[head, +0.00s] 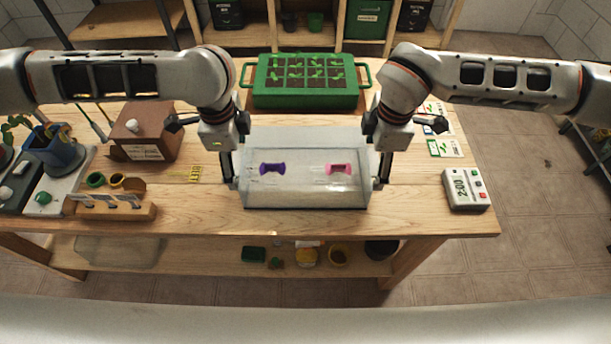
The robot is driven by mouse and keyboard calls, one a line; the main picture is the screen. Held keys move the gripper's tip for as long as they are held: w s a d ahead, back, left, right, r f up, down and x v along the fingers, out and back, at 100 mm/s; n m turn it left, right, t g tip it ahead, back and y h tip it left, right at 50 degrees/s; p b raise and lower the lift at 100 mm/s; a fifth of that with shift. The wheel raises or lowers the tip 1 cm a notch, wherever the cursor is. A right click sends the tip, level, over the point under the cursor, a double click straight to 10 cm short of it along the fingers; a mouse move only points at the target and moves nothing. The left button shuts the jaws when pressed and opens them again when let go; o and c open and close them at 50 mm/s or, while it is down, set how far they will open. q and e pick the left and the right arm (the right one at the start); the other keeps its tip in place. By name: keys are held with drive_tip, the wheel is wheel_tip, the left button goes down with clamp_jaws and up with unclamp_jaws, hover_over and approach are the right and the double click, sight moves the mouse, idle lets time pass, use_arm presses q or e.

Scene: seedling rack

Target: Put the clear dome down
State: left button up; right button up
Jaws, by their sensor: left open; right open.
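The clear dome (305,200) is at the front middle of the wooden table, and its lower edge appears to rest on the tabletop. A purple piece (272,169) and a pink piece (338,169) show at its left and right; I cannot tell whether they are on it or seen through it. My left gripper (232,182) is open, pointing down at the dome's left side. My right gripper (380,182) is open, pointing down at its right side. Whether the fingers touch the dome is unclear. The green seedling tray (305,101) stands uncovered behind it.
A brown box (150,140) and a small wooden rack (115,207) stand left of the dome. A yellow tag (197,174) lies near my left gripper. A white timer (464,189) and seed cards (444,148) are at right. Tabletop between dome and timer is clear.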

use_arm(q)
drive_tip(key=shift+r, duration=0.1)
use_arm(e)
drive_tip(key=shift+r, duration=0.1)
use_arm(q)
wheel_tip(320, 180, up, 12)
drive_tip(key=s, duration=0.1)
drive_tip(key=shift+s, duration=0.2)
use_arm(e)
wheel_tip(320, 180, up, 12)
drive_tip(key=s, duration=0.1)
drive_tip(key=shift+s, duration=0.2)
idle(0.3)
use_arm(q)
drive_tip(key=shift+f, duration=0.2)
